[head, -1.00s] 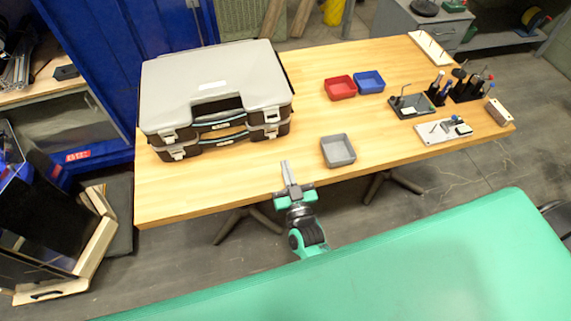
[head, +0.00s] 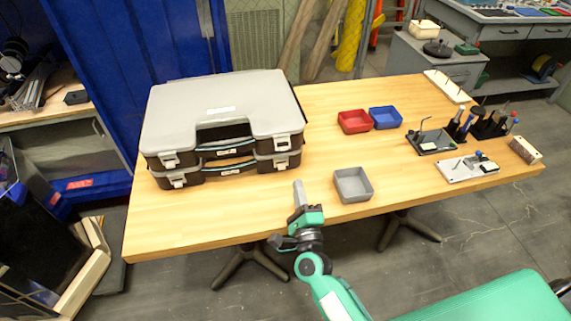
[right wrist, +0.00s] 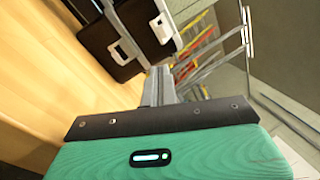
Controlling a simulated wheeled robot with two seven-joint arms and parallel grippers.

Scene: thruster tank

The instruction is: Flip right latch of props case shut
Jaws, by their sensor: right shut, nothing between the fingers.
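The props case (head: 222,102) is a grey-lidded, dark-bodied double case, lying closed at the left of the table. Its right front corner carries a pale upper latch (head: 282,143) and a similar lower one (head: 281,163). Whether the right latch is flipped shut I cannot tell. Left latches (head: 170,160) show too. My right gripper (head: 298,184) is shut and empty, in front of the case's right corner near the table's front edge. In the right wrist view the shut fingers (right wrist: 158,82) point toward the case, with pale latches (right wrist: 122,52) beyond, apart from them. My left gripper is out of view.
A grey bin (head: 353,198) stands just right of my right gripper. Red (head: 354,131) and blue (head: 385,126) bins stand farther back. Tool holders (head: 484,128) and small plates fill the table's right end. Bare tabletop (head: 215,215) lies in front of the case.

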